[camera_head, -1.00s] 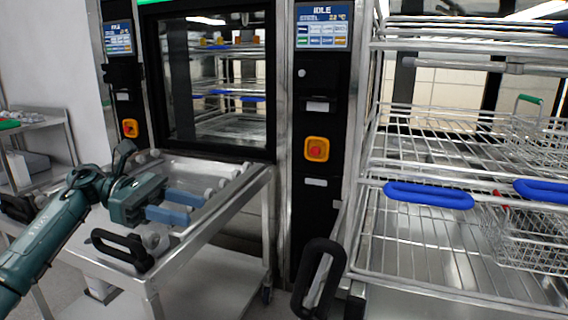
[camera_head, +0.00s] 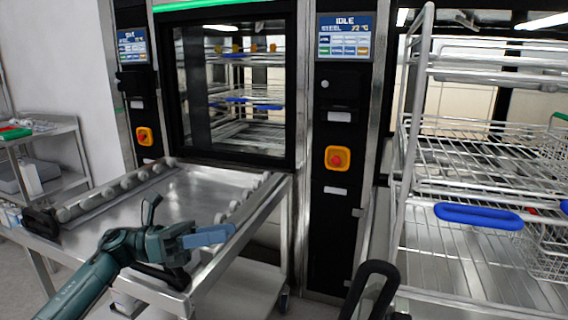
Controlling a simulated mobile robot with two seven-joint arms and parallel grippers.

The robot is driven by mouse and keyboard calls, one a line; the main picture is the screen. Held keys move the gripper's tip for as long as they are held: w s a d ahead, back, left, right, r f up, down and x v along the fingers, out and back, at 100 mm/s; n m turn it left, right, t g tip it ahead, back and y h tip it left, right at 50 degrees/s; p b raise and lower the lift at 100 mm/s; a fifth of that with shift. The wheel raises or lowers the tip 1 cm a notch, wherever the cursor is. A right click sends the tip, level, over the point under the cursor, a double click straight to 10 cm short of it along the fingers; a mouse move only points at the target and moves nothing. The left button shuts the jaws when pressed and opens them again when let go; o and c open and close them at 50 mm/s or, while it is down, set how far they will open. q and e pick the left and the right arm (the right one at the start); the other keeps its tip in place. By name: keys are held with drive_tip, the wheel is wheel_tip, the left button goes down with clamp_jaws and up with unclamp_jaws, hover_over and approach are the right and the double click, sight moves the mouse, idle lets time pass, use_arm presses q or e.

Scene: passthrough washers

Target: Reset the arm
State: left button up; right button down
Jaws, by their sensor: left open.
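My left arm comes in from the lower left. Its teal left gripper (camera_head: 208,236) has blue-grey fingers pointing right and is open, with nothing seen between the fingers. The fingers overlap one another from this angle. The gripper is in front of the near right corner of the steel roller cart (camera_head: 165,205), close to its black handle; I cannot tell if it touches. My right gripper is not in view.
A washer with a glass door (camera_head: 236,85) stands behind the cart. Its control panel (camera_head: 343,38) reads IDLE. A wire rack trolley (camera_head: 470,265) with blue handles (camera_head: 478,216) fills the right. A side table (camera_head: 62,130) stands at left.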

use_arm(q)
drive_tip(key=s+a+f+m+t+y+p, duration=0.1)
drive_tip(key=s+f+m+t+y+p, duration=0.4)
drive_tip(key=s+m, duration=0.6)
drive_tip(key=s+a+f+m+t+y+p, duration=0.1)
drive_tip(key=s+f+m+t+y+p, duration=0.4)
drive_tip(key=s+f+m+y+p, duration=0.4)
wheel_tip(320, 180, down, 5)
drive_tip(key=s+m+y, duration=0.2)
drive_tip(key=s+m, duration=0.1)
drive_tip(key=m, duration=0.2)
drive_tip(key=shift+a+t+y, duration=0.2)
drive_tip(key=shift+t+y, duration=0.1)
drive_tip(key=shift+y, duration=0.1)
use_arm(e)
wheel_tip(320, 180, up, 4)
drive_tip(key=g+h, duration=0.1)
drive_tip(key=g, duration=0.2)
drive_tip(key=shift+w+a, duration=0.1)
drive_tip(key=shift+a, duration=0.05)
